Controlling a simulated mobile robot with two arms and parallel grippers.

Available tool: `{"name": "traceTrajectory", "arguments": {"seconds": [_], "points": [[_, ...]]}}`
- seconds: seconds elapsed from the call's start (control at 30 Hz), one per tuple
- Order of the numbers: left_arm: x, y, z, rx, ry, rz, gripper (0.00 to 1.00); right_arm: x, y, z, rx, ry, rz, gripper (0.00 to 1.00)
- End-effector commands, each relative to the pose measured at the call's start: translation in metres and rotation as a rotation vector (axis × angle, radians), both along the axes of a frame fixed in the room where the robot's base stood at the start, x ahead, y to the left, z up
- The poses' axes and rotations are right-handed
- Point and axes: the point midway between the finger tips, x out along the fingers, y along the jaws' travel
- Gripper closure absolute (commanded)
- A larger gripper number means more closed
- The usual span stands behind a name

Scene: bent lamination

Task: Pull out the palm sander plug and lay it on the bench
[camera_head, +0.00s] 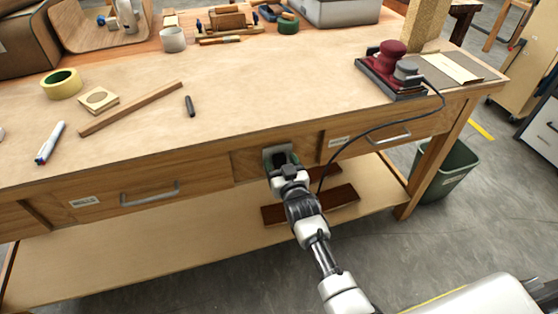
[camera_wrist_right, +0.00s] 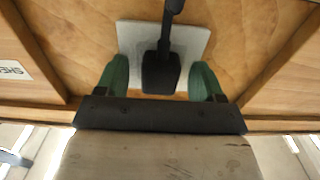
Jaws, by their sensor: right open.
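The palm sander (camera_head: 392,68), with a dark red top, sits on the right end of the bench (camera_head: 250,95). Its black cord (camera_head: 375,127) runs over the front edge and down toward the outlet. In the right wrist view the black plug (camera_wrist_right: 160,72) is at a pale outlet plate (camera_wrist_right: 192,42) on the bench front. My right gripper (camera_wrist_right: 160,80) is open, its green fingers on either side of the plug with gaps. In the head view my right gripper (camera_head: 281,160) is at the outlet plate (camera_head: 277,150) and hides the plug. My left gripper is not in view.
A wooden strip (camera_head: 130,108), a black marker (camera_head: 190,105), a yellow tape roll (camera_head: 62,84) and a pen (camera_head: 49,143) lie on the left of the bench. The bench middle is clear. Drawers with handles (camera_head: 150,194) flank the outlet. A shelf (camera_head: 170,245) runs below.

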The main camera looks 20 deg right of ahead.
Motion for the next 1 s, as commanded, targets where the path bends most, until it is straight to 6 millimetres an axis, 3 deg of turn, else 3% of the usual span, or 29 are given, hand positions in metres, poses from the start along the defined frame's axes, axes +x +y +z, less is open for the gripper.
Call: {"name": "traceTrajectory", "arguments": {"seconds": [0.47,0.9,1.0], "points": [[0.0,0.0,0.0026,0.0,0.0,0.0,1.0,0.0,0.0,0.0,0.0,0.0,0.0,0.32],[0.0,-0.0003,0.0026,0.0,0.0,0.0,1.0,0.0,0.0001,0.0001,0.0,0.0,0.0,0.98],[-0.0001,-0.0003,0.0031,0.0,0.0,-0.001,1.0,-0.0002,0.0001,0.0006,0.0,-0.001,0.0,1.0]]}}
